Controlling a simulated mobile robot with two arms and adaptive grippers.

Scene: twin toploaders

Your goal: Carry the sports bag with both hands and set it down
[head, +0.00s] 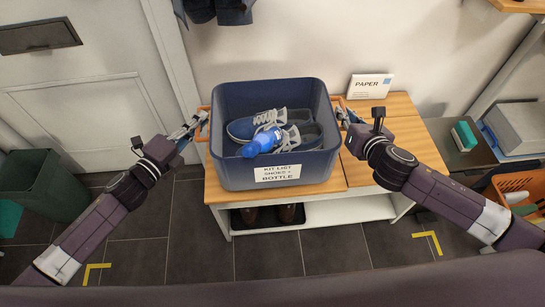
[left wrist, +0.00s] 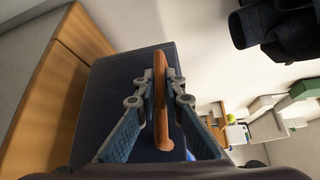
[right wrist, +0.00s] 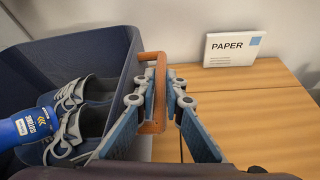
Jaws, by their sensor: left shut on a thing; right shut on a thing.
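The sports bag (head: 277,168) is a dark blue open tub with an orange handle at each side and a white label reading KIT LIST SHOES + BOTTLE. It looks upright over the wooden bench (head: 327,187); I cannot tell whether it touches it. Blue-grey shoes (head: 252,124) and a blue bottle (head: 263,142) lie inside. My left gripper (head: 194,124) is shut on the left handle, which shows as an orange bar (left wrist: 163,130) in the left wrist view. My right gripper (head: 345,114) is shut on the right handle (right wrist: 152,127).
A PAPER sign (head: 369,86) stands at the back right of the bench, with bare wood before it. Dark shoes (head: 288,213) sit on the shelf below. A green bin (head: 45,187) stands left and an orange crate (head: 517,186) right. Yellow corner marks (head: 428,240) lie on the floor.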

